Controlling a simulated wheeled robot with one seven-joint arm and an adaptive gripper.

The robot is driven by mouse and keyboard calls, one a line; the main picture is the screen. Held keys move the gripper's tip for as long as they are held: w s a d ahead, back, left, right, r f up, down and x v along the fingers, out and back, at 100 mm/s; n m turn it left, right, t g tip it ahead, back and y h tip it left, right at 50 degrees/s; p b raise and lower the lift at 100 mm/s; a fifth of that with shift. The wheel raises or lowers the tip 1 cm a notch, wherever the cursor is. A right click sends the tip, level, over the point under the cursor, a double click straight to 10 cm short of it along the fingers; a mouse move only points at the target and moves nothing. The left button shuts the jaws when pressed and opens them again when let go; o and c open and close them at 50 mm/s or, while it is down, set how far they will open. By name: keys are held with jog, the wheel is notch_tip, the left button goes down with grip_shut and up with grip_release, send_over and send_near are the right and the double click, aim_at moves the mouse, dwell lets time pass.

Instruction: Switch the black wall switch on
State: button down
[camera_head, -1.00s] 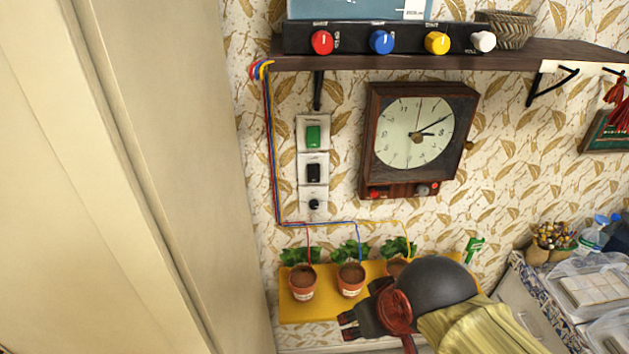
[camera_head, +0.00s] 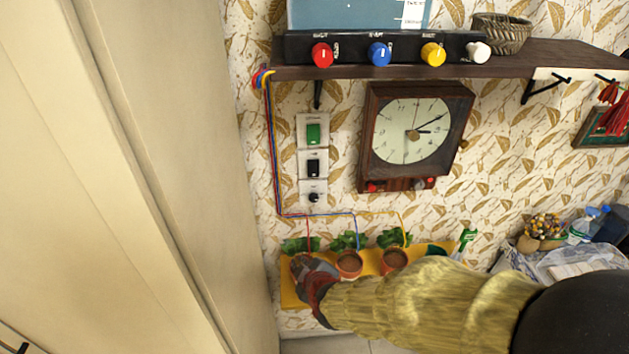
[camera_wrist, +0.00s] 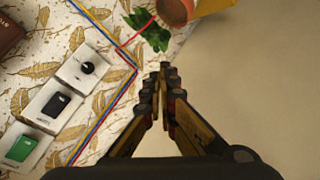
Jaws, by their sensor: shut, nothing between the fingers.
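The black wall switch (camera_head: 313,167) is a black rocker in a white plate, in the middle of a vertical stack on the patterned wall. A green switch (camera_head: 313,134) is above it and a black round knob (camera_head: 313,197) below it. In the wrist view the black switch (camera_wrist: 56,104) lies at the left, between the green switch (camera_wrist: 21,148) and the knob (camera_wrist: 87,68). My gripper (camera_wrist: 166,72) is shut and empty, right of the switch and apart from it. In the head view my wrist covers most of the left plant pot, below the switch stack.
A yellow shelf (camera_head: 290,293) with potted plants is below the switches. A wooden clock (camera_head: 414,135) hangs to the right. A dark shelf (camera_head: 400,67) with coloured knobs is above. Thin wires (camera_head: 275,150) run left of and under the switches. A cream panel (camera_head: 170,170) stands left.

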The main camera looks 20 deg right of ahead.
aim_at(314, 177)
jog(key=w+d+r+n+t+h, duration=0.1)
jog(key=w+d+r+n+t, duration=0.1)
jog(key=r, duration=0.3)
jog(key=w+d+r+n+t+h, duration=0.2)
jog(key=w+d+r+n+t, duration=0.1)
jog(key=r, duration=0.3)
jog(key=shift+w+d+r+n+t+h, duration=0.3)
jog(key=shift+d+n+t, duration=0.2)
jog(key=shift+n, duration=0.1)
jog(key=w, duration=0.4)
jog(key=w+d+f, duration=0.1)
jog(key=w, duration=0.4)
jog(key=w+d+b, duration=0.1)
jog(key=w, duration=0.3)
jog(key=shift+w+d+f, duration=0.15)
jog(key=shift+w+f, duration=0.2)
